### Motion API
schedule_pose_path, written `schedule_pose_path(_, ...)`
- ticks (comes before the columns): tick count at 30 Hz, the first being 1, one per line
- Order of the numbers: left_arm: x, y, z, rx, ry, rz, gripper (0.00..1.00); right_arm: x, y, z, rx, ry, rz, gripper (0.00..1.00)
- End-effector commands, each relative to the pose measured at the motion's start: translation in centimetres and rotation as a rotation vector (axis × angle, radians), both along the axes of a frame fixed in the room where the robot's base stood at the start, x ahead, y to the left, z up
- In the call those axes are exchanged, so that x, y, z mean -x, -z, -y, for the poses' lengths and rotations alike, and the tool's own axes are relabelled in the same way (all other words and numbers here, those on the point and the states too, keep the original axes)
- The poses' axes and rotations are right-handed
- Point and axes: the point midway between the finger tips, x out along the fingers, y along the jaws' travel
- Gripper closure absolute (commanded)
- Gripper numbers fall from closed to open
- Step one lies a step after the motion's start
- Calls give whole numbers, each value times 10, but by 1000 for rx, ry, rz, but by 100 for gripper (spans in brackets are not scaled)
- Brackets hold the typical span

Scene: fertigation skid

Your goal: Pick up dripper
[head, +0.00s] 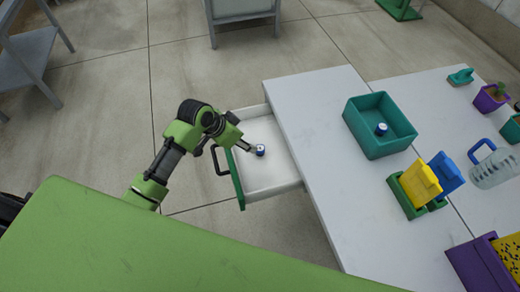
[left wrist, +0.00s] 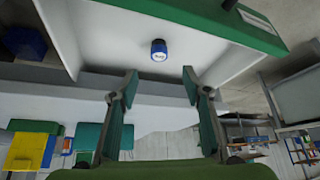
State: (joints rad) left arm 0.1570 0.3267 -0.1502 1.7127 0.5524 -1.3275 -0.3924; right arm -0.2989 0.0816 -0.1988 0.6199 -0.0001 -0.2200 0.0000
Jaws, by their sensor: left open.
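A small blue dripper with a white top (head: 260,150) stands in the open white drawer (head: 275,172), which has a green front. It also shows in the left wrist view (left wrist: 159,50), beyond my fingertips and roughly midway between them. My left gripper (head: 250,147) reaches over the drawer front, close to the dripper on its left. In the left wrist view my left gripper (left wrist: 160,85) is open with nothing between its fingers. A similar blue and white piece (head: 381,129) is in the teal bin (head: 361,140) on the table. My right gripper is not in view.
The drawer extends from the white table (head: 330,110), and its dark handle (head: 216,160) is beside my arm. Yellow (head: 420,183) and blue (head: 446,175) packs, a clear jug (head: 494,168) and a purple box (head: 480,265) stand on the right. The drawer is otherwise clear.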

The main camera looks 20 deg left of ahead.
Motion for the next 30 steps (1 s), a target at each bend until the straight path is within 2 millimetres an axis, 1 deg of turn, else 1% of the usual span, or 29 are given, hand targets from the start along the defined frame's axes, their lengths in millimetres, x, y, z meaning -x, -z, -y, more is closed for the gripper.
schedule_pose_path(1,-4,10,4,2,-1,-4,56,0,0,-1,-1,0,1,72)
schedule_pose_path(3,-10,23,8,2,-1,-4,56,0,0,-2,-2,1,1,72)
schedule_pose_path(6,-18,39,14,1,0,-3,56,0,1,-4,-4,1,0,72)
schedule_pose_path(9,-24,51,17,0,-1,-3,56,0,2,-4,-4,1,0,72)
schedule_pose_path(12,-27,58,20,-1,0,-1,56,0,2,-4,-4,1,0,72)
schedule_pose_path(17,-31,63,22,0,-1,-1,56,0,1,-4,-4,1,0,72)
schedule_pose_path(25,-47,91,34,0,-1,-4,56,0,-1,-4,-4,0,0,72)
schedule_pose_path(30,-52,102,37,-1,-1,-2,56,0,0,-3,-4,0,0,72)
